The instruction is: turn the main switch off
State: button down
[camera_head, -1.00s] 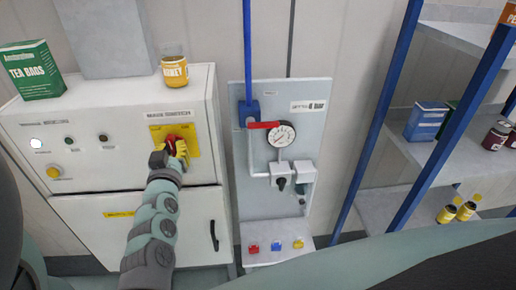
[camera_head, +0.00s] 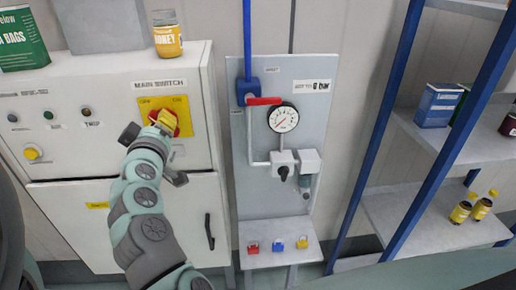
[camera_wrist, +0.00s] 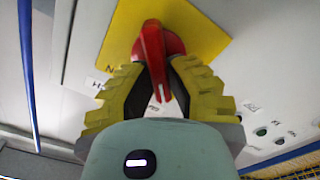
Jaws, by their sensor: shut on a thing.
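The main switch is a red handle (camera_wrist: 152,48) on a yellow plate (camera_head: 183,103) on the front of the pale cabinet, under a "MAIN SWITCH" label. My gripper (camera_head: 165,121) reaches it from below. Its yellow ribbed fingers are shut on the red handle, one on each side, as the wrist view (camera_wrist: 157,76) shows. In the wrist view the handle stands nearly upright in the picture, and a letter "N" shows on the plate beside it. In the head view the fingers hide most of the handle, so its exact angle is hard to tell there.
A honey jar (camera_head: 167,40) and a green tea box (camera_head: 22,42) stand on the cabinet (camera_head: 130,90). To the right are a gauge panel (camera_head: 320,110) with a red-handled valve (camera_head: 264,101), small coloured padlocks below, and a blue-framed shelf (camera_head: 440,225).

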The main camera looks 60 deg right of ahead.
jog(key=n, duration=0.4)
jog(key=shift+w+a+f+n+b, duration=0.1)
jog(key=shift+f+n+b, duration=0.1)
jog(key=shift+n+b, duration=0.15)
jog(key=n, duration=0.4)
jog(key=shift+f+n, duration=0.15)
jog(key=shift+n, duration=0.5)
jog(key=c, duration=0.9)
grip_release()
jog(key=shift+c, duration=0.2)
